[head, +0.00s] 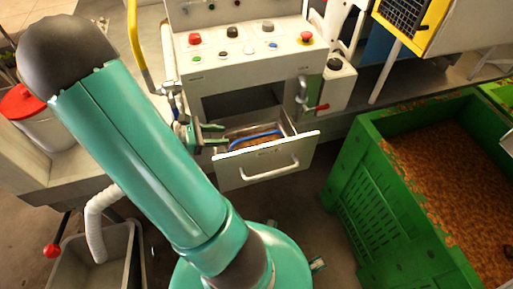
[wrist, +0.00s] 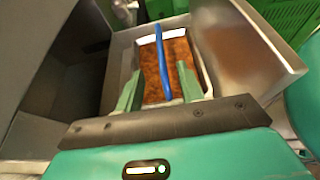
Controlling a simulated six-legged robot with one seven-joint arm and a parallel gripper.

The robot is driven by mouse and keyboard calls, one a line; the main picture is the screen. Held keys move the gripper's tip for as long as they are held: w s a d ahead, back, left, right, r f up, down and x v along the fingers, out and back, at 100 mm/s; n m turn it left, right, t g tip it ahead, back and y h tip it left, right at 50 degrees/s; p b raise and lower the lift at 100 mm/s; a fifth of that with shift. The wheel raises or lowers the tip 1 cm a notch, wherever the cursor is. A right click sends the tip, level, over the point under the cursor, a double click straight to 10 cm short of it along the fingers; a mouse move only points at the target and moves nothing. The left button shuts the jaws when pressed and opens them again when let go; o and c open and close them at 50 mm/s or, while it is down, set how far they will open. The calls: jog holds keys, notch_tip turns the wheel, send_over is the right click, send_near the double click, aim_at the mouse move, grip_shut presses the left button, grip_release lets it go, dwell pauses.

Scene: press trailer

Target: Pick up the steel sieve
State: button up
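My gripper (head: 214,134) is at the left side of an open drawer (head: 268,165) in the head view. In the wrist view its two green fingers (wrist: 158,88) are apart. A thin blue bar (wrist: 162,62) runs between them, with a gap on both sides. The blue bar also shows as a curved strip in the head view (head: 256,135). Under it lies brown granular material (wrist: 180,50) with a white edge at the far side. I cannot clearly make out a steel sieve; the blue-barred item may be part of it.
A control panel (head: 250,43) with coloured buttons stands above the drawer. A green crate (head: 352,180) of brown material fills the right side. A red-lidded bucket (head: 38,125) and a grey bin (head: 115,265) are at left.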

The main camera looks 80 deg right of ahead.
aim_at(254, 136)
jog(key=x, duration=1.2)
jog(key=shift+w, duration=0.1)
grip_shut()
dwell(1.0)
